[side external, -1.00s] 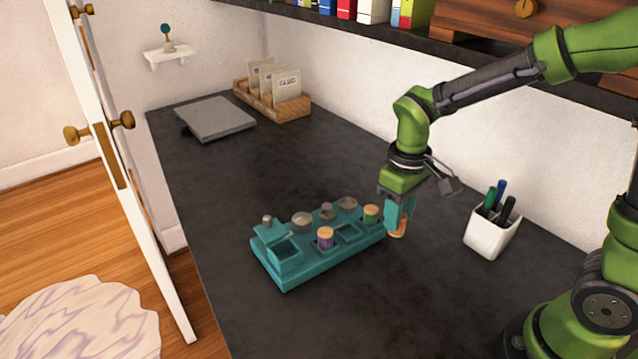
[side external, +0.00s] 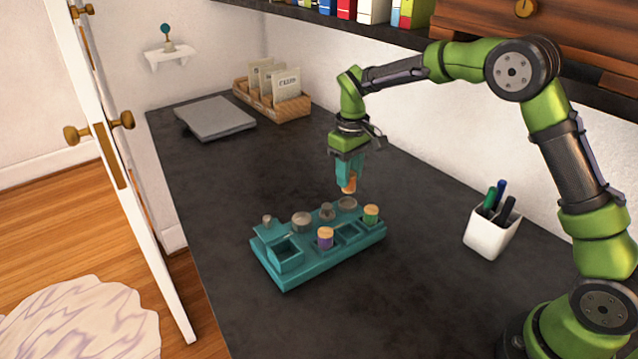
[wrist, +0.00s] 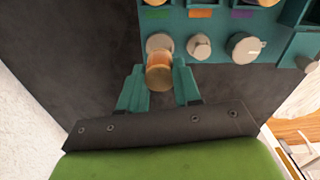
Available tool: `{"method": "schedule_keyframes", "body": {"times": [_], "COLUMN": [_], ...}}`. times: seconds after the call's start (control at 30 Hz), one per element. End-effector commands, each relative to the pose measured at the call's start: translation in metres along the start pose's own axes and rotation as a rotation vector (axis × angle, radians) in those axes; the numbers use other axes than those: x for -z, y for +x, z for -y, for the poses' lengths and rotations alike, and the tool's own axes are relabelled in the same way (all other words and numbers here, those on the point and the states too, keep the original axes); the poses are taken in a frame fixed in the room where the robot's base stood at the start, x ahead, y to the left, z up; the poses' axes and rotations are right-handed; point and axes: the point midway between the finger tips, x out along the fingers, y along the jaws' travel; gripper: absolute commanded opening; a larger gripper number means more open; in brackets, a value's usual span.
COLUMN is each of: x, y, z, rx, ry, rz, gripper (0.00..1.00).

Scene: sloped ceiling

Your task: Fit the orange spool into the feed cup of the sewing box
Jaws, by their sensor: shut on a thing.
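The orange spool (side external: 348,185) is held upright between the fingers of my gripper (side external: 348,176), above the back right part of the teal sewing box (side external: 290,279). In the wrist view the spool (wrist: 160,72) sits between both fingertips and partly covers a round grey piece at the box's edge. The box has an open square cup (side external: 285,250) at its left end, beside a raised lid (side external: 270,233). Another square cup (side external: 346,232) looks empty between a purple spool (side external: 325,239) and a green spool (side external: 371,215). I cannot tell which is the feed cup.
Round grey knobs (side external: 302,222) stand along the box's back row. A white pen cup (side external: 490,232) stands to the right. A grey flat slab (side external: 217,118) and a wooden card holder (side external: 272,99) lie farther back. The dark tabletop around the box is mostly clear.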

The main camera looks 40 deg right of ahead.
Motion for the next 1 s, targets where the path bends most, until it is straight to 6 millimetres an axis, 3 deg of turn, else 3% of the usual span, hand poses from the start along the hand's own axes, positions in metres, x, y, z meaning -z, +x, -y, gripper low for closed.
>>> {"method": "schedule_keyframes", "body": {"times": [0.4,0.8,0.83,0.97,1.0], "x": [0.000,0.000,0.000,0.000,0.000], "y": [0.047,0.052,0.052,0.051,0.051], "z": [0.000,0.000,0.000,0.000,0.000], "rx": [0.000,0.000,0.000,0.000,0.000], "ry": [0.001,0.000,0.000,0.000,0.000], "rz": [-0.001,-0.001,-0.002,-0.002,-0.002], "gripper": [0.04,0.04,0.37,0.57,0.58]}}
